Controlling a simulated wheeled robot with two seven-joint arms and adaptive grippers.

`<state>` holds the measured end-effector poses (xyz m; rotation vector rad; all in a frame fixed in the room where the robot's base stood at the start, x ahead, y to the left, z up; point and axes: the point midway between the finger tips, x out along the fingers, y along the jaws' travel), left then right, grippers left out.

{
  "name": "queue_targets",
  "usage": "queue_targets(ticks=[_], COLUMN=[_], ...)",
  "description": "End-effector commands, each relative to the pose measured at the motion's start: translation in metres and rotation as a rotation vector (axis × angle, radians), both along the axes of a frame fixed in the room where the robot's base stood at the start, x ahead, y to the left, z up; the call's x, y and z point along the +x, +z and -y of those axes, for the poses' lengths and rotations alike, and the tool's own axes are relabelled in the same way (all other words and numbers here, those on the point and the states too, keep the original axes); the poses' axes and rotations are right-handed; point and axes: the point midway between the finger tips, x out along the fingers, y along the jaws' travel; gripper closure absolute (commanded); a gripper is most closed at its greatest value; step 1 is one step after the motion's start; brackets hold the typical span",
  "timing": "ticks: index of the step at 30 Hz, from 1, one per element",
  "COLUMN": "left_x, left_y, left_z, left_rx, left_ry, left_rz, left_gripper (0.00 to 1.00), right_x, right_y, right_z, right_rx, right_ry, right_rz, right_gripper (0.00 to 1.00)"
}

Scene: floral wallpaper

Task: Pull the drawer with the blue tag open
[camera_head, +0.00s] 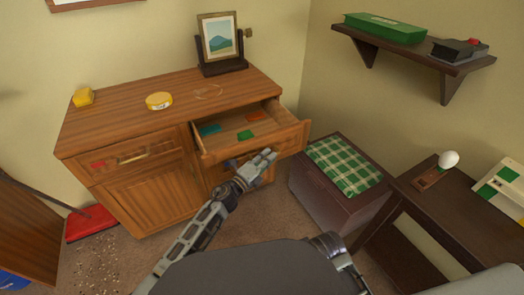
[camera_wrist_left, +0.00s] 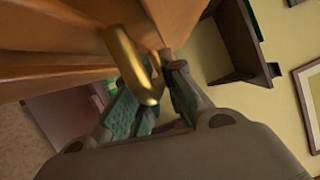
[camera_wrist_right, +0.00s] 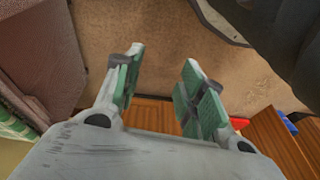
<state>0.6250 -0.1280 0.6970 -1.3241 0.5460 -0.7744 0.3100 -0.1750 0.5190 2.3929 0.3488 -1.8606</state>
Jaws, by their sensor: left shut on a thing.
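The wooden cabinet (camera_head: 150,95) has an upper right drawer (camera_head: 255,142) that stands pulled out, its inside showing. My left gripper (camera_head: 265,160) is at this drawer's front, shut on its brass handle (camera_wrist_left: 128,62), which passes between the fingers in the left wrist view. In the head view the gripper covers the handle, and I cannot make out a blue tag clearly. The upper left drawer (camera_head: 135,167) is closed, with a red tag (camera_head: 98,165) and a brass handle. My right gripper (camera_wrist_right: 160,85) is open and empty in the right wrist view.
Inside the open drawer lie flat teal (camera_head: 209,130), orange (camera_head: 254,117) and green (camera_head: 246,134) items. A dark chest with a plaid cushion (camera_head: 346,164) stands close on the right.

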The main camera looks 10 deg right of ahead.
Motion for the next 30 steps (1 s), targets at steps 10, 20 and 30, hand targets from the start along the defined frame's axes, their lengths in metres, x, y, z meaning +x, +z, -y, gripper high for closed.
queue_targets(ticks=[10,20,30], left_x=[-0.034,-0.038,-0.038], left_y=[-0.001,-0.002,-0.001], left_z=[0.01,0.011,0.011], left_rx=[0.001,0.001,0.001], left_ry=[0.001,0.002,0.001], left_rz=[-0.003,-0.003,-0.002], left_gripper=[1.0,1.0,0.67], right_x=[0.003,0.0,0.001], right_y=[-0.014,-0.019,-0.017], right_z=[0.002,0.003,0.003], right_rx=[-0.012,-0.015,-0.014], right_ry=[-0.004,-0.004,-0.005], right_rz=[-0.019,-0.031,-0.026], right_gripper=[0.6,0.6,0.6])
